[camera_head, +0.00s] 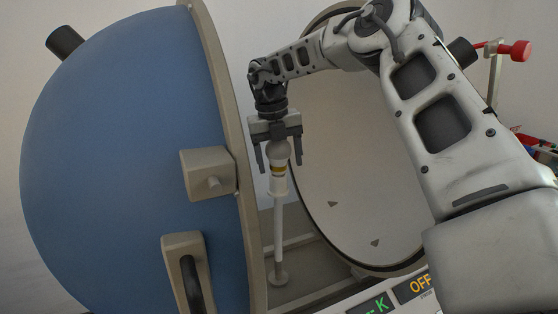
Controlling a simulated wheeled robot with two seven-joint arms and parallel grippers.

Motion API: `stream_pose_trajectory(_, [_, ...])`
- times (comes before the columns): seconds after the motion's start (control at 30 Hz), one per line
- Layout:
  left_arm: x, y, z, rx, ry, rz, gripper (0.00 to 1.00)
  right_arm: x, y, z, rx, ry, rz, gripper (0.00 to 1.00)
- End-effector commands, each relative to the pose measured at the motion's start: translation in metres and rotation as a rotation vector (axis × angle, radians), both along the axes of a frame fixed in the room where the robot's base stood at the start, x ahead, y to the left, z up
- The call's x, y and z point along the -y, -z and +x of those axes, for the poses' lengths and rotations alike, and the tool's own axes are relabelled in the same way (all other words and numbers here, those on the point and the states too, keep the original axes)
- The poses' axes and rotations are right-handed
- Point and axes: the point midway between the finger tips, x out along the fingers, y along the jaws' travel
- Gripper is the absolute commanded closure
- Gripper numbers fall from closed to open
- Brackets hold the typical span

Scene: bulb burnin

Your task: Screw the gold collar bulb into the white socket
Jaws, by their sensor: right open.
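The bulb (279,153) stands upright at the top of the white socket (279,187), with its gold collar (279,169) just above the socket's rim. The socket sits on a thin white post (279,235) with a round foot. My right gripper (279,160) points down from above, its two dark fingers spread on either side of the bulb. The fingers look apart from the glass. How deep the bulb's base sits in the socket is hidden. My left gripper does not show.
A large blue half-sphere (120,150) with a beige rim stands close at the left. An open white disc-shaped interior (360,170) is behind my right arm. A panel reading OFF (419,284) is at the bottom. A red knob (520,51) is at the upper right.

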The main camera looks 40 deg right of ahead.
Motion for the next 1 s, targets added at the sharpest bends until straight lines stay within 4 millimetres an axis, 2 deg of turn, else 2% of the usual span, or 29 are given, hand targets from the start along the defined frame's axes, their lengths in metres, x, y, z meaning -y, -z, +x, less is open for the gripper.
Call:
stream_pose_trajectory(0.4, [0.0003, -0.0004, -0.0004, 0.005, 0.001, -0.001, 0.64, 0.0034, -0.0009, 0.0013, 0.004, -0.861, 0.002, 0.31])
stream_pose_trajectory(0.6, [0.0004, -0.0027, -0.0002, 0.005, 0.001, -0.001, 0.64, 0.0046, -0.0007, 0.0018, 0.003, -1.174, 0.002, 0.31])
stream_pose_trajectory(0.7, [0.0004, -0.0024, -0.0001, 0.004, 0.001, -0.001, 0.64, 0.0046, -0.0003, 0.002, 0.0, -1.23, 0.001, 0.31])
stream_pose_trajectory(1.0, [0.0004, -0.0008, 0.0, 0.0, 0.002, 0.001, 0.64, 0.0046, 0.0002, 0.0022, 0.0, -1.232, 0.0, 0.31])
